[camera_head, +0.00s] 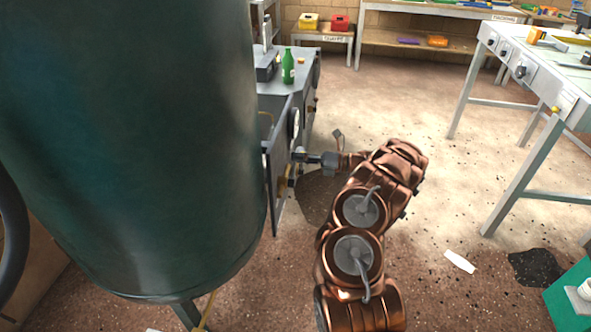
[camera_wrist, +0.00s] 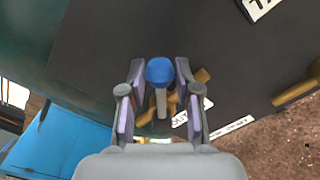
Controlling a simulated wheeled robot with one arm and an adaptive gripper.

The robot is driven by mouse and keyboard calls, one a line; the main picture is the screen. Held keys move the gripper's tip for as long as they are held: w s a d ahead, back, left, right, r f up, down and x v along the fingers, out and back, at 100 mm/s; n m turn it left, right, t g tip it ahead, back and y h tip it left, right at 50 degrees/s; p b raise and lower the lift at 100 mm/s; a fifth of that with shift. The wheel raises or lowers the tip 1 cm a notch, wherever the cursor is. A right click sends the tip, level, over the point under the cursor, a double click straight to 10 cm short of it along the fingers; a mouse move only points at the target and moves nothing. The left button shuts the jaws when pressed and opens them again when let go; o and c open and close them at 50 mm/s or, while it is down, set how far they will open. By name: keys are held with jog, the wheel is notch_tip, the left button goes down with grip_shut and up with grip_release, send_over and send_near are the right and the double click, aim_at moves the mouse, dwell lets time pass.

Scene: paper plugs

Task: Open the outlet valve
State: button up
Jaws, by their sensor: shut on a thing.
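In the wrist view, a valve lever with a round blue knob (camera_wrist: 160,70) and a grey stem stands in front of a dark panel (camera_wrist: 110,45). Brass valve parts (camera_wrist: 201,76) show behind it. My gripper (camera_wrist: 160,78) has its finger pads on both sides of the lever and is shut on it. In the head view, my gripper (camera_head: 318,159) reaches left to the side panel of the grey bench (camera_head: 282,190), near brass fittings (camera_head: 284,185). The lever itself is hard to make out there. White labels (camera_wrist: 234,128) lie near the valve, partly cut off or too blurred to read.
A large dark green tank (camera_head: 130,140) fills the left of the head view, close to the panel. A green bottle (camera_head: 288,68) stands on the bench. A worktable (camera_head: 553,65) stands at right. Open floor (camera_head: 400,115) lies between, with paper (camera_head: 460,262) on it.

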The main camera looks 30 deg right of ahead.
jog(key=shift+w+d+f+m+p, duration=0.25)
jog(key=shift+f+m+p, duration=0.2)
jog(key=shift+m, duration=0.35)
jog(key=shift+w+d+f+m+p, duration=0.25)
jog(key=shift+f+m+p, duration=0.2)
jog(key=shift+m, duration=0.35)
jog(key=shift+w+d+f+m, duration=0.1)
jog(key=shift+w+f+m, duration=0.05)
jog(key=shift+f+m, duration=0.5)
jog(key=shift+w+d+f+m, duration=0.15)
jog(key=shift+f+m, duration=0.25)
jog(key=shift+m, duration=0.45)
jog(key=shift+f, duration=0.1)
